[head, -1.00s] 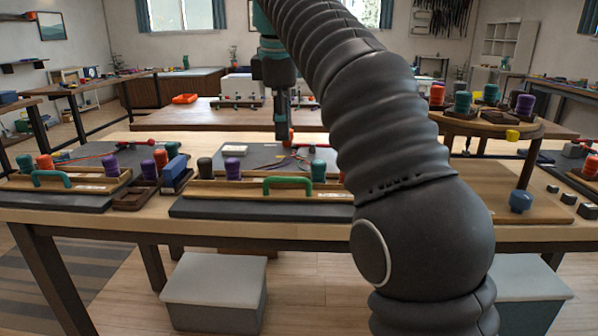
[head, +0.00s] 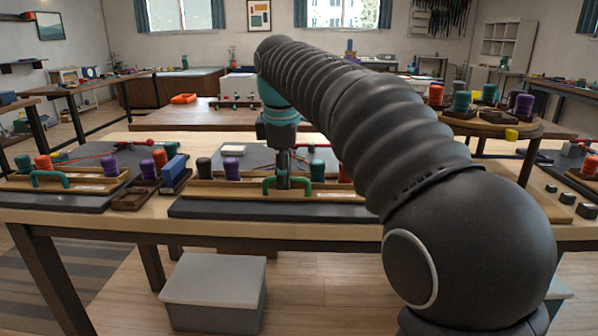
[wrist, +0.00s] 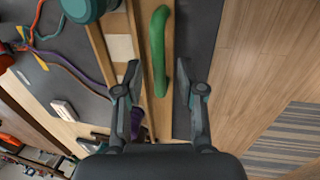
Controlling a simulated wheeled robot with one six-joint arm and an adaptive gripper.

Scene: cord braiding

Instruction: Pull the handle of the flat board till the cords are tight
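The green handle (head: 304,187) stands on the wooden bar (head: 335,195) along the near edge of the dark flat board (head: 225,209) in the middle of the table. In the wrist view the green handle (wrist: 158,40) lies lengthwise, in line with the gap between my fingers. My gripper (head: 283,184) is open and reaches down at the handle; its fingertips (wrist: 158,75) are spread to either side. I see no finger closed on it. Cords (wrist: 62,58) in orange, purple and blue lie curved on the board. In the head view my arm hides part of the cords.
Left of this board is another board with a teal handle (head: 50,180) and coloured spools. A wooden tray (head: 135,199) with a blue block (head: 174,168) lies between the two. A round raised stand (head: 480,121) with spools is at the right. A grey box (head: 213,290) stands on the floor.

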